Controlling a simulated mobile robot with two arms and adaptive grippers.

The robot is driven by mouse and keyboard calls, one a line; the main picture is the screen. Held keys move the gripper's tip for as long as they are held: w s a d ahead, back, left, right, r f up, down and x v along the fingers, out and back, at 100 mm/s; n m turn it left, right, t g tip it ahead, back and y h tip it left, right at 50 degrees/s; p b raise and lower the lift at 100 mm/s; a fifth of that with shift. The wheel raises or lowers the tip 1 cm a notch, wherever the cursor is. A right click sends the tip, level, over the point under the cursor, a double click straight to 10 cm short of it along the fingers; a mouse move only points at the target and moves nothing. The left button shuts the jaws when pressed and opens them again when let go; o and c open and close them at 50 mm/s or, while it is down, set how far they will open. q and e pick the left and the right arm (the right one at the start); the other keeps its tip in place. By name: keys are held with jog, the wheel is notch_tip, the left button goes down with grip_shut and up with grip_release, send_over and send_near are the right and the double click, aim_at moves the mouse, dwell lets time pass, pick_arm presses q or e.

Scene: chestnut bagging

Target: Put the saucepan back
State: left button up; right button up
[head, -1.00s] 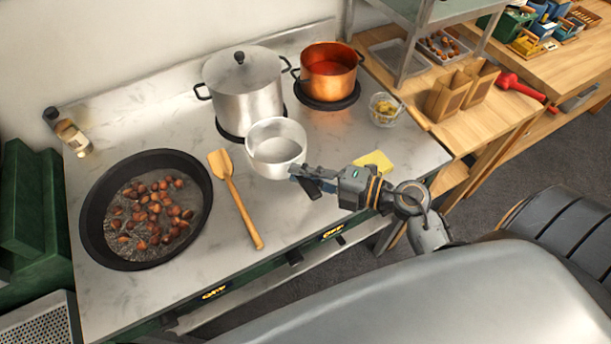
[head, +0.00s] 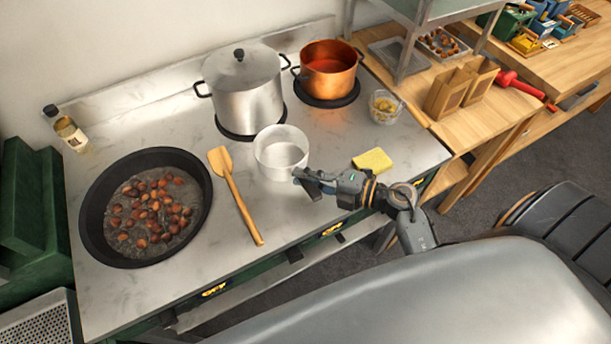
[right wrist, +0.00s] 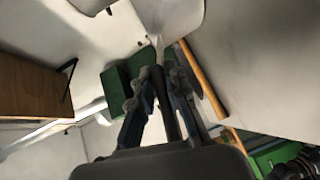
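The small silver saucepan (head: 281,168) is at the middle of the steel stove top (head: 190,130), in front of the big lidded pot and to the right of the wooden spatula. It looks level and empty; I cannot tell whether its base touches the surface. My right gripper (head: 304,179) is at its front right side, shut on its handle. In the right wrist view the fingers (right wrist: 160,90) close around the dark handle, and part of the pale saucepan (right wrist: 165,15) shows beyond them. My left gripper is not in view.
A wide black pan (head: 92,215) of chestnuts stands left, beside the wooden spatula (head: 237,197). The lidded pot (head: 245,90) and copper pot (head: 328,80) sit behind. A yellow sponge (head: 373,160), a glass bowl (head: 385,107) and a bottle (head: 70,133) stand near the edges.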

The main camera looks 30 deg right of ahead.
jog(key=shift+o, duration=1.4)
jog(key=b+v, duration=0.2)
jog(key=v, duration=0.8)
jog(key=shift+s+d+b, duration=0.2)
jog(key=shift+b, duration=0.2)
jog(key=shift+v, duration=0.8)
jog(key=shift+r, duration=0.1)
